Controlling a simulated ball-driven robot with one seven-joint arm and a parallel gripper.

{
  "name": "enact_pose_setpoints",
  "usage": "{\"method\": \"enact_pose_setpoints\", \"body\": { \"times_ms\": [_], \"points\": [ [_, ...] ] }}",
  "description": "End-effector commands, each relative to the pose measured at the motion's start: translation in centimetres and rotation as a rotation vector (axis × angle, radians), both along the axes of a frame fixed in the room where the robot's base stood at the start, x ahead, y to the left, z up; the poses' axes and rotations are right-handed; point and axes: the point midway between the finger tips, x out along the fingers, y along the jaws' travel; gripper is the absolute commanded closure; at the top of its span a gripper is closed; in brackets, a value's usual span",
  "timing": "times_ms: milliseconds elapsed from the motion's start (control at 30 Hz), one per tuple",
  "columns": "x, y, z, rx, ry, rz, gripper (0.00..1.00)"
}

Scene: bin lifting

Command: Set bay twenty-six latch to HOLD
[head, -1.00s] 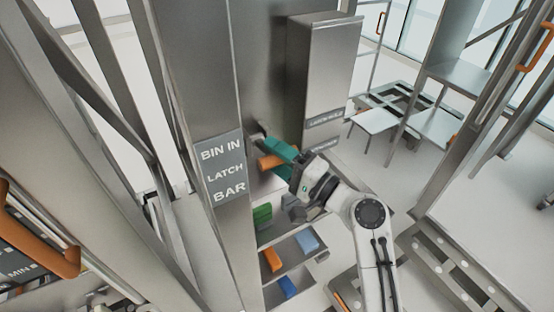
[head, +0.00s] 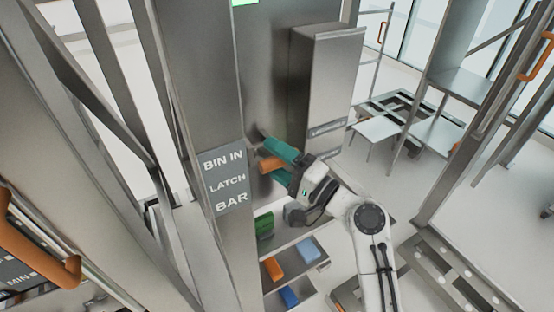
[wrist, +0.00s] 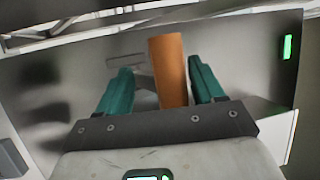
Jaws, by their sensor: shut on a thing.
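The orange latch handle (head: 270,164) stands out from the grey metal panel beside the post. My gripper (head: 272,150) has teal fingers and is shut on the handle. In the wrist view the handle (wrist: 168,72) runs upright between the fingers of my gripper (wrist: 160,66). A sign (head: 225,180) on the post reads BIN IN LATCH BAR. The fingers and the viewing angle partly hide the handle's mount. No readable HOLD mark shows.
A green light (head: 244,2) glows at the top of the panel; a green light (wrist: 287,47) also shows in the wrist view. A grey box (head: 330,85) juts out right of the handle. Shelves with coloured blocks (head: 308,250) lie below my arm.

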Motion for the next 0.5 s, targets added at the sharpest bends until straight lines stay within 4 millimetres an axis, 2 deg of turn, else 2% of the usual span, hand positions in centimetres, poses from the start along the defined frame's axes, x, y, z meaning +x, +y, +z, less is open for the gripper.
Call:
{"method": "enact_pose_setpoints", "body": {
  "times_ms": [33,300,500],
  "points": [
    [0.0,0.3,1.2,0.01,-0.018,0.003,0.45],
    [0.0,0.1,1.1,0.011,-0.017,0.002,0.45],
    [-1.0,-1.6,0.4,0.011,-0.014,-0.001,0.45]
  ]
}}
